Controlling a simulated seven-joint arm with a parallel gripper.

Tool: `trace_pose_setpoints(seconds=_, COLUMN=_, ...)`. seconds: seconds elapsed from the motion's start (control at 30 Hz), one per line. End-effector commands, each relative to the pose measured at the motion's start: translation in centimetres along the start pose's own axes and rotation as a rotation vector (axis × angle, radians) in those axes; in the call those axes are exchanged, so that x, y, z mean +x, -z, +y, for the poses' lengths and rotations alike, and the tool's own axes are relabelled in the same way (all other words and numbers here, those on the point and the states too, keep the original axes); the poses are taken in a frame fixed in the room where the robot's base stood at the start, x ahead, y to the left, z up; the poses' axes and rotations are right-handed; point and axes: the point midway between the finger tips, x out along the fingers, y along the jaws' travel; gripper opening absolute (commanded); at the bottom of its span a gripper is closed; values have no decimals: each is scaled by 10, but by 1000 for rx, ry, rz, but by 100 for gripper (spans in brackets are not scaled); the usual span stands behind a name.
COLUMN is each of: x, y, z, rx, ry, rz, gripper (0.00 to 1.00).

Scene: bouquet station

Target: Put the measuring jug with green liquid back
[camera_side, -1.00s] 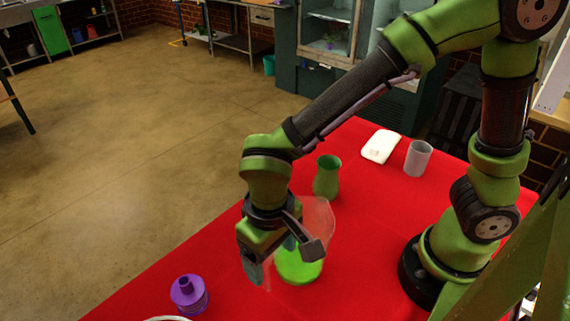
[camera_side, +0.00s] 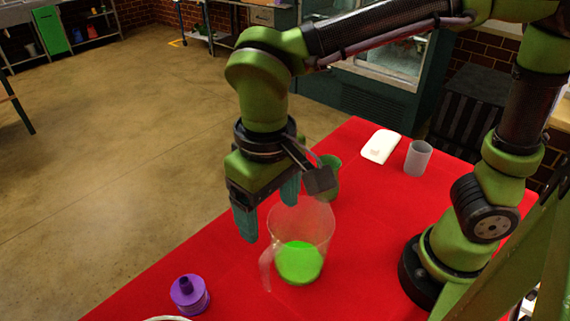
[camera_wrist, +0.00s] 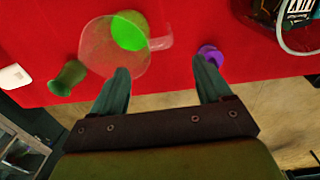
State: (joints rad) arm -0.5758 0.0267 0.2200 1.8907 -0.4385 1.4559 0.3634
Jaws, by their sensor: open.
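The measuring jug (camera_side: 316,232) is clear, with bright green liquid (camera_side: 299,262) in its bottom. It stands upright on the red table, with its handle (camera_side: 267,268) toward the lower left. My gripper (camera_side: 268,212) is open and empty, above and behind the jug in the side view. In the wrist view the jug (camera_wrist: 98,45) lies beyond the fingertips, mostly left of centre, with its handle (camera_wrist: 160,43) pointing right. The gap between the fingers (camera_wrist: 163,75) is empty there.
A green vase (camera_side: 331,176) stands behind the jug. A white flat object (camera_side: 381,147) and a translucent grey cup (camera_side: 418,158) are at the back right. A purple bottle (camera_side: 189,294) is front left; it shows in the wrist view (camera_wrist: 211,55). A dark labelled container (camera_wrist: 290,22) is also there.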

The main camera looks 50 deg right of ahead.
Motion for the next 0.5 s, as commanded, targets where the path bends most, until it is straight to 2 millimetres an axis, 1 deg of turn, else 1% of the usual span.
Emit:
trace_pose_setpoints(seconds=0.07, x=-6, y=2, z=6, rx=10, ry=10, rz=10, gripper=78)
trace_pose_setpoints(seconds=0.17, x=-14, y=8, z=30, rx=46, ry=49, rz=50, gripper=78)
trace_pose_setpoints(seconds=0.27, x=-22, y=13, z=72, rx=110, ry=119, rz=135, gripper=78)
trace_pose_setpoints(seconds=0.3, x=-25, y=14, z=90, rx=139, ry=149, rz=179, gripper=78)
trace_pose_setpoints(seconds=0.4, x=-28, y=11, z=134, rx=216, ry=214, rz=300, gripper=78)
trace_pose_setpoints(seconds=0.5, x=-29, y=5, z=168, rx=282, ry=256, rz=419, gripper=78)
